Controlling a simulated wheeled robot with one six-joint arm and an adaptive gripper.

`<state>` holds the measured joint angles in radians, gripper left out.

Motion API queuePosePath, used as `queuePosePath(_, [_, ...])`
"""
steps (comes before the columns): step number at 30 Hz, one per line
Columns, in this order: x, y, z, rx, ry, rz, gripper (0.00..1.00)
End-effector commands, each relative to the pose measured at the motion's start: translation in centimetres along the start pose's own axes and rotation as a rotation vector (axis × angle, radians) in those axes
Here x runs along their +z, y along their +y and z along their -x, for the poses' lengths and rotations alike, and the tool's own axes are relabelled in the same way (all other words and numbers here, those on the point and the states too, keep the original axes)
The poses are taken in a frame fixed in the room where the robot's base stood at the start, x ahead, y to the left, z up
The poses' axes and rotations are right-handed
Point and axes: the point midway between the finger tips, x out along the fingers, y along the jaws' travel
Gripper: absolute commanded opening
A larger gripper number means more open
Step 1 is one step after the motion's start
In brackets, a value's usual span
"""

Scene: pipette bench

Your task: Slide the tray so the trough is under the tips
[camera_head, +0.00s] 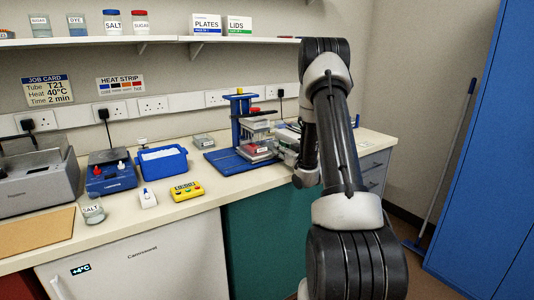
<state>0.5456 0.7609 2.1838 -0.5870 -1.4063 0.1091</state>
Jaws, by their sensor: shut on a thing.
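A blue pipetting stand (238,108) stands on the bench, left of my arm. Its pale head with the tips hangs over a tray (258,157) on the blue base (222,163). The tray carries a reddish item and a small white label; I cannot tell for sure which part is the trough. The tips are too small to make out, so I cannot tell what lies right under them. My gripper (285,153) is at the right side of the tray, shut on it, partly hidden behind my arm.
A small grey box (204,140) sits behind. The bench front before the stand is clear.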

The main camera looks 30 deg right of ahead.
Motion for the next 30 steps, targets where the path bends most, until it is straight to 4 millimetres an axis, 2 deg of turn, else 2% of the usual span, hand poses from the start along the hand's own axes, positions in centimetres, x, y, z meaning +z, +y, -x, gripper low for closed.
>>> queuePosePath(3, [-0.1, 1.1, 0.0, 0.000, 0.001, 0.001, 0.00])
queuePosePath(12, [-0.1, 1.4, 0.0, 0.003, 0.002, 0.002, 0.00])
queuePosePath(13, [-0.1, 1.4, 0.0, 0.003, 0.002, 0.002, 0.22])
queuePosePath(16, [-0.1, 1.4, 0.0, 0.003, 0.002, 0.002, 0.41])
queuePosePath(26, [-0.1, 1.2, 0.1, 0.000, 0.000, 0.001, 0.41])
queuePosePath(30, [0.0, 1.2, 1.5, 0.000, -0.001, 0.000, 0.41])
